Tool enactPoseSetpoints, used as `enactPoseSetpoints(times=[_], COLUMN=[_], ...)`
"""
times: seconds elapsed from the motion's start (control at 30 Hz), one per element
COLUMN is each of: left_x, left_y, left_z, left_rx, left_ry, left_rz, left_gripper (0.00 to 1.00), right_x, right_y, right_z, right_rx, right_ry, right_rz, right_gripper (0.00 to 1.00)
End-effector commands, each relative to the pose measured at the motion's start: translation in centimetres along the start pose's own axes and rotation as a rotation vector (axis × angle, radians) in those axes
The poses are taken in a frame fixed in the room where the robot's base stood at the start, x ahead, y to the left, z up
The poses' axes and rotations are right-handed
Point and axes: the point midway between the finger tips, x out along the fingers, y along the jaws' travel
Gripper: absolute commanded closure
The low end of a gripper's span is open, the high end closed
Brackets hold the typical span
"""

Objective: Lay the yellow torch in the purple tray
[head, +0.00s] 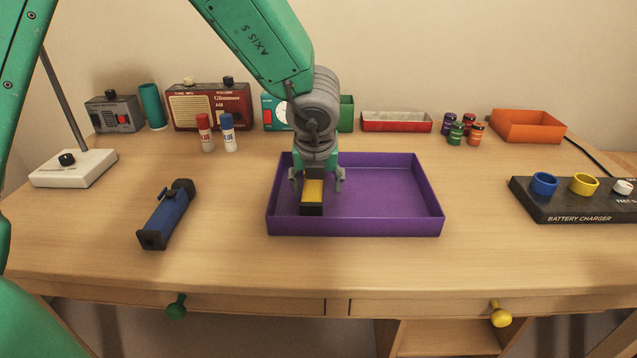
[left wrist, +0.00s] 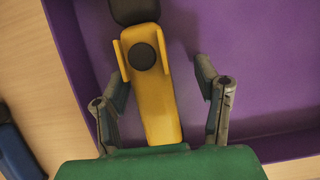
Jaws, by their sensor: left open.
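The yellow torch (head: 313,190) with a black end lies in the left part of the purple tray (head: 395,223). In the left wrist view the yellow torch (left wrist: 152,90) shows its round black button, and the purple tray (left wrist: 255,60) is beneath it. My left gripper (head: 317,184) points down over the torch. Its two fingers stand apart, one on each side of the torch, with a visible gap on the right side in the left wrist view (left wrist: 165,95). The torch's rear end is hidden under the gripper. My right gripper is not in view.
A blue torch (head: 168,215) lies on the desk left of the tray. Two glue sticks (head: 217,133), radios (head: 208,105), a red tray (head: 396,122), small jars (head: 465,129) and an orange bin (head: 528,126) stand behind. A battery charger (head: 580,200) is at right. The desk front is clear.

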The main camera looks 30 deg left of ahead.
Motion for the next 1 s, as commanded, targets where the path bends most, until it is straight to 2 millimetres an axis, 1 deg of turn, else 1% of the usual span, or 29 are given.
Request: enactPoseSetpoints(times=[0.17, 0.3, 0.4, 0.5, 0.6, 0.7, 1.0], left_x=[-3.5, -6.6, -8.6, -10.1, -11.0, -11.4, -11.5], left_y=[0.0, -0.1, 0.0, -0.1, -0.1, 0.0, 0.0], left_z=[0.2, 0.2, 0.2, 0.2, 0.1, 0.1, 0.0], left_rx=[-0.001, 0.0, 0.0, 0.001, 0.0, 0.0, 0.0], left_ry=[-0.002, -0.003, -0.001, -0.002, -0.002, 0.0, 0.0], left_rz=[-0.005, -0.004, -0.003, -0.002, -0.001, -0.001, 0.0], left_gripper=[0.43, 0.43, 0.43, 0.43, 0.43, 0.43, 0.43], right_x=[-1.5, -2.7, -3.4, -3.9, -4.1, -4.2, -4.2], right_y=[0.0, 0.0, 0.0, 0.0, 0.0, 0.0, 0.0], right_z=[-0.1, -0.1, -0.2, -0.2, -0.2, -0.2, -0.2], right_rx=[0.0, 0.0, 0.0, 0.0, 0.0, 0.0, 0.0], right_ry=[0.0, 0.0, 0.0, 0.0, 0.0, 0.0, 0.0], right_rz=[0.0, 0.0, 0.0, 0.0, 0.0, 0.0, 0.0], right_gripper=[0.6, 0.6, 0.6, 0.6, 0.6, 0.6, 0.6])
